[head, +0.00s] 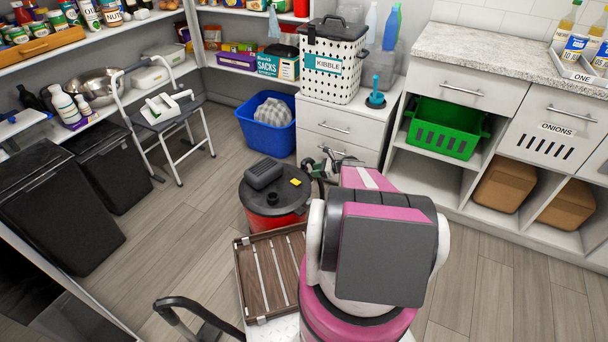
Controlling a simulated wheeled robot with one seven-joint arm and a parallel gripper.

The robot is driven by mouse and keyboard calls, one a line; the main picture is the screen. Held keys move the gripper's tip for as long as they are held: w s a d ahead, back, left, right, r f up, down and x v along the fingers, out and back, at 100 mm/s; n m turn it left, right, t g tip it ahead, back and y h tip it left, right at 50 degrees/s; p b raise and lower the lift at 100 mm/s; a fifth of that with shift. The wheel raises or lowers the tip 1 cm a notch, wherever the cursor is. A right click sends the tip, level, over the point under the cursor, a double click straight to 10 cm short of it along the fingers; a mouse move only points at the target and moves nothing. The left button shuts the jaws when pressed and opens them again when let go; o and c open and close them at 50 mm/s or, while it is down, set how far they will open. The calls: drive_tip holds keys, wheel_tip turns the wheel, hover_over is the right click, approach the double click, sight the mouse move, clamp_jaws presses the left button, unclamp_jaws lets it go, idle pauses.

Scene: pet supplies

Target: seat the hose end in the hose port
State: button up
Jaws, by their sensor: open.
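A red canister vacuum (258,212) with a black lid stands on the floor near the middle of the head view. A grey motor housing and a small yellow part sit on its lid. A black hose-like piece (320,188) shows at its right side, partly behind my arm. I cannot make out the hose end or the hose port. My gripper (325,164) shows only in part as small dark pieces beyond the pink arm, just right of the canister lid. It is open; I cannot tell whether it touches the hose.
A slatted wooden crate (250,285) lies in front of the canister, with a black curved handle (180,303) to its left. Behind stand a white drawer unit (340,123) and a blue bin (266,137). A step stool (175,130) and black bins stand left. Floor between is clear.

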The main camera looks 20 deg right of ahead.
sight(307, 171)
drive_tip(key=x, duration=0.4)
drive_tip(key=shift+w+a+f, duration=0.1)
drive_tip(key=shift+a+f, duration=0.05)
drive_tip(key=shift+a, duration=0.2)
drive_tip(key=c, duration=0.6)
drive_tip(key=shift+o, duration=0.2)
